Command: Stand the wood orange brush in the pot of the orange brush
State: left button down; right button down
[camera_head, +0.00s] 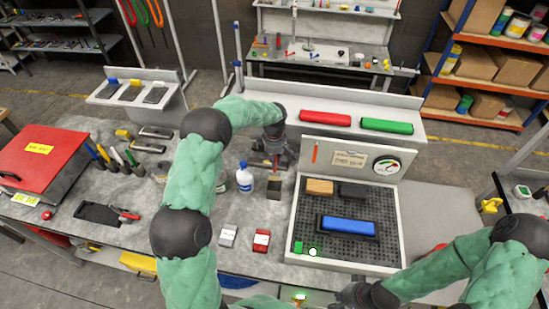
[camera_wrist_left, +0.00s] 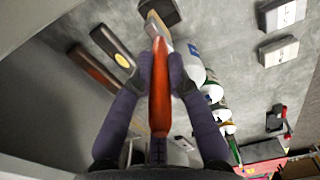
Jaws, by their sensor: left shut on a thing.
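My left gripper (camera_head: 275,160) is shut on the orange handle of a brush (camera_wrist_left: 160,88). The brush hangs with its bristle end down; its dark block-like end shows in the head view (camera_head: 273,188), just left of the perforated tray. In the left wrist view the handle sits between both fingers (camera_wrist_left: 160,75), with a metal band and dark end beyond. A round pot-like container (camera_head: 159,172) stands left of my left arm and is partly hidden by it; I cannot tell whether it is the orange brush's pot. My right gripper (camera_head: 355,292) is at the bottom edge, its fingers unclear.
A white bottle (camera_head: 245,178) stands close left of the held brush. The perforated tray (camera_head: 378,232) holds a blue block (camera_head: 348,225) and other blocks. Several coloured handles (camera_head: 117,156) stand near the red box (camera_head: 42,158). Small boxes (camera_head: 261,241) lie in front.

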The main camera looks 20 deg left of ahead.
aim_at(275, 175)
pick_arm(q)
jog(key=shift+f+b, duration=0.5)
jog(key=shift+f, duration=1.05)
jog(key=shift+f+b, duration=2)
jog(key=shift+f, duration=0.4)
jog(key=shift+f+b, duration=0.9)
jog(key=shift+f, duration=0.05)
jog(key=c, duration=1.1)
grip_release()
notch_tip(275, 175, up, 12)
